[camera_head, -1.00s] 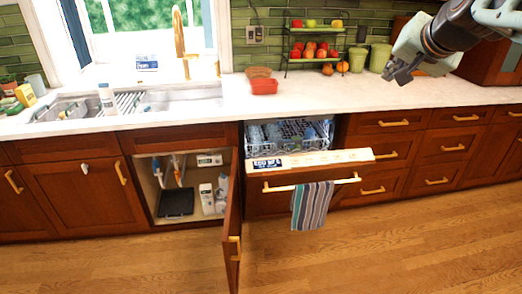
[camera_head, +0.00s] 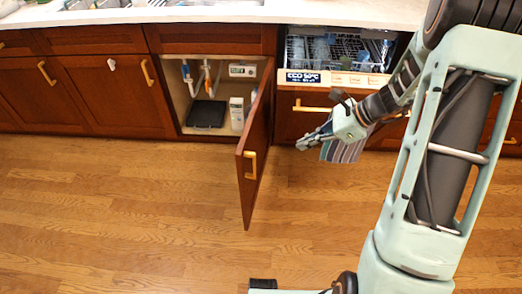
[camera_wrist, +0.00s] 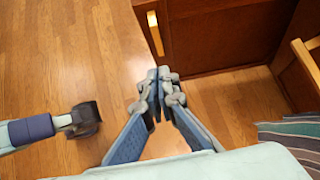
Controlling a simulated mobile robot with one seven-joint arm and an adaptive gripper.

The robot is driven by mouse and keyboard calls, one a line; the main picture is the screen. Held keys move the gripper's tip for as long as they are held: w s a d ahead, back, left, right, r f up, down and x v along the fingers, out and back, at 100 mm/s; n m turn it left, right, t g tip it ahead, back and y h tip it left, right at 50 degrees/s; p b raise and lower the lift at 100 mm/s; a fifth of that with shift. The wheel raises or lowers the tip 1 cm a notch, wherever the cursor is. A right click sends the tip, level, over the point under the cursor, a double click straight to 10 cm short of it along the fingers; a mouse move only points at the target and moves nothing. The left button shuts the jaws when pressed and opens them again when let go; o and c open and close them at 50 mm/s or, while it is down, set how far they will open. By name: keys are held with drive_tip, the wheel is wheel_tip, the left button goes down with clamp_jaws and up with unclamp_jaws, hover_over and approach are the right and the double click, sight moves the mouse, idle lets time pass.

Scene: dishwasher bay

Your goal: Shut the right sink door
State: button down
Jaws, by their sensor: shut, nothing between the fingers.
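The right sink door (camera_head: 256,140) is a dark red-brown panel standing open, swung out toward me from the sink cabinet. Its gold handle (camera_head: 250,165) is near its free edge. My gripper (camera_head: 301,144) is to the right of the door, apart from it, in front of the dishwasher. In the wrist view the fingertips (camera_wrist: 158,76) are together with nothing between them. The door's gold handle (camera_wrist: 154,33) shows just beyond them.
The dishwasher (camera_head: 334,78) to the right is partly open, with its handle (camera_head: 311,108) and a striped towel (camera_head: 345,150) sticking out. The wooden floor (camera_head: 130,210) is clear left of the door.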

drive_tip(key=x, duration=0.2)
drive_tip(key=b, duration=0.3)
approach(255, 158)
drive_tip(key=x, duration=0.4)
drive_tip(key=d+f+x, duration=0.1)
drive_tip(key=shift+w+a+f, duration=0.15)
drive_tip(key=shift+a+f, duration=0.1)
drive_tip(key=shift+w+a, duration=0.1)
drive_tip(key=shift+a, duration=0.3)
drive_tip(key=shift+a, duration=0.15)
